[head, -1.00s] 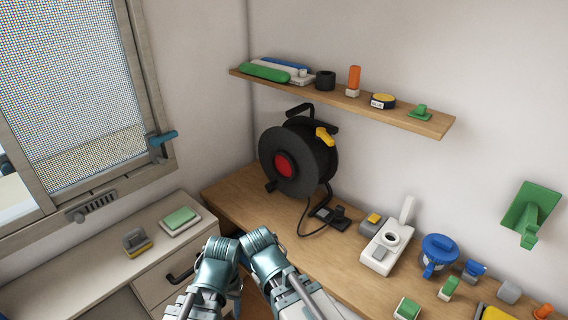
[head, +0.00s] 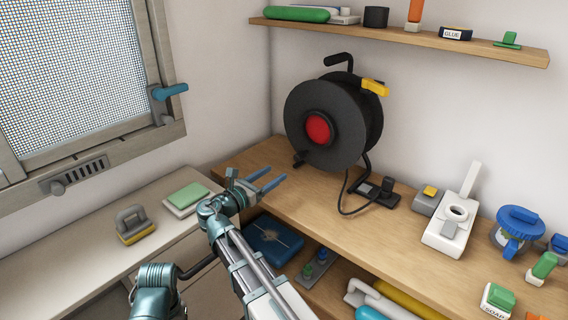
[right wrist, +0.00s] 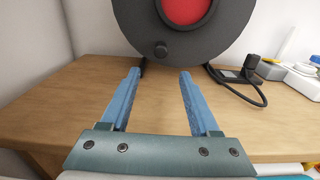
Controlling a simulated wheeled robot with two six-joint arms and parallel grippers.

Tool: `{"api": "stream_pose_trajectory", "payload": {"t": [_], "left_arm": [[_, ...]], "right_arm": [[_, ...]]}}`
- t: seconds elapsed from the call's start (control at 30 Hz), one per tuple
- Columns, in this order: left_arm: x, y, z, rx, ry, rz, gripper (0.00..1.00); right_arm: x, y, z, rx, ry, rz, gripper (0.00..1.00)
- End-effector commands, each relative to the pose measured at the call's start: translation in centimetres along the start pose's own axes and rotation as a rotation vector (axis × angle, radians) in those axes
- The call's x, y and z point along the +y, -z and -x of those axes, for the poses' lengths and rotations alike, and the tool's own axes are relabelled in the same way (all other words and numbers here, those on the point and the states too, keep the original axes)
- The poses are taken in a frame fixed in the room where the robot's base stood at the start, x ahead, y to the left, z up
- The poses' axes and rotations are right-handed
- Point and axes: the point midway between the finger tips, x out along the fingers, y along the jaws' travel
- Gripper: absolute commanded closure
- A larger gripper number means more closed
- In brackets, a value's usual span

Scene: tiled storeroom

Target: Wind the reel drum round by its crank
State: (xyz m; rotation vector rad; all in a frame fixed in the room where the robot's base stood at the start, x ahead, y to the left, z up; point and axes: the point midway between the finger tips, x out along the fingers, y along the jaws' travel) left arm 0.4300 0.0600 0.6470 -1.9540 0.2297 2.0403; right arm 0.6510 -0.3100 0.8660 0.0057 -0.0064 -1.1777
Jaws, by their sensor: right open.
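The reel drum (head: 326,122) is a large black disc with a red centre, standing upright on the wooden bench near the corner.
A black cable and plug (head: 378,192) lie on the bench right of the reel. A white device (head: 449,233) stands further right. A shelf (head: 420,42) hangs above. A blue box (head: 270,243) sits below the bench top. The bench's left end is clear.

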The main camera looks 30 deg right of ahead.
Motion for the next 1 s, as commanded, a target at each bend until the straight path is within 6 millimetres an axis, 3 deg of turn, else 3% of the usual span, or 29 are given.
{"api": "stream_pose_trajectory", "payload": {"t": [0.23, 0.7, 1.0], "left_arm": [[0.0, 0.0, 0.1, 0.000, 0.000, 0.000, 0.38], [0.0, 0.0, 0.1, 0.000, 0.000, 0.000, 0.38], [0.0, 0.0, 0.1, 0.000, 0.000, 0.000, 0.38]], "right_arm": [[0.1, -0.1, -1.3, 0.000, 0.001, 0.001, 0.38], [0.1, 0.0, -10.4, 0.002, 0.002, -0.001, 0.38], [0.0, 0.0, -13.4, 0.002, 0.001, -0.002, 0.38]]}}
